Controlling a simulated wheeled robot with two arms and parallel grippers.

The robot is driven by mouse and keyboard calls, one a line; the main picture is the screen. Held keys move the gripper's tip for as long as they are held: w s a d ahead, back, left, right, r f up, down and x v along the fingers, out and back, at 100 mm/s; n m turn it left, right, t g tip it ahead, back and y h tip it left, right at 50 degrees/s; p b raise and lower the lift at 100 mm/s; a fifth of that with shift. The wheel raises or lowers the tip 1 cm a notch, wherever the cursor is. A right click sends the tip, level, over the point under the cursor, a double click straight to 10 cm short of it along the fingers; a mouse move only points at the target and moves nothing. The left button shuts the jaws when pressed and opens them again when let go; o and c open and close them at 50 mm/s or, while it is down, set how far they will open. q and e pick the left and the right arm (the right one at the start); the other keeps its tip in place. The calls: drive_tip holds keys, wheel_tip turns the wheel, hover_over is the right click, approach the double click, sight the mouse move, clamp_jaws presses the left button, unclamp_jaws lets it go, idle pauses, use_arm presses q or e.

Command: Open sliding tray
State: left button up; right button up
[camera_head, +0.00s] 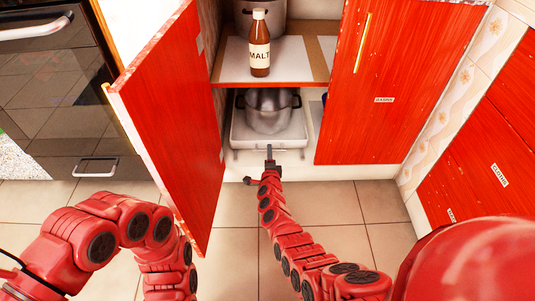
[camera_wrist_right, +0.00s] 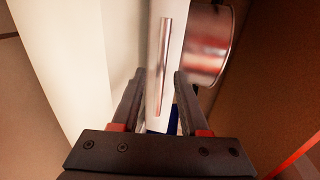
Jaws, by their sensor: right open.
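The white sliding tray (camera_head: 238,130) is on the lower shelf of the open red cabinet, with a steel pot (camera_head: 268,112) on it. Its thin metal handle (camera_head: 245,151) runs along the front edge. My right gripper (camera_head: 269,152) is at the middle of the handle. In the right wrist view the open gripper (camera_wrist_right: 160,78) has one finger on each side of the handle (camera_wrist_right: 164,60), with visible gaps; I cannot tell how deep the handle sits between them. The pot's shiny side (camera_wrist_right: 207,45) shows behind the right finger. My left gripper is not in view.
The left red door (camera_head: 168,110) stands open towards me, left of my right arm. The right red door (camera_head: 400,80) flanks the opening. A brown malt bottle (camera_head: 260,50) stands on the shelf above. The tiled floor (camera_head: 345,215) in front is clear.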

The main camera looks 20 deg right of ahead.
drive_tip(key=shift+w+d+f, duration=0.1)
drive_tip(key=shift+w, duration=0.25)
clamp_jaws()
idle(1.2)
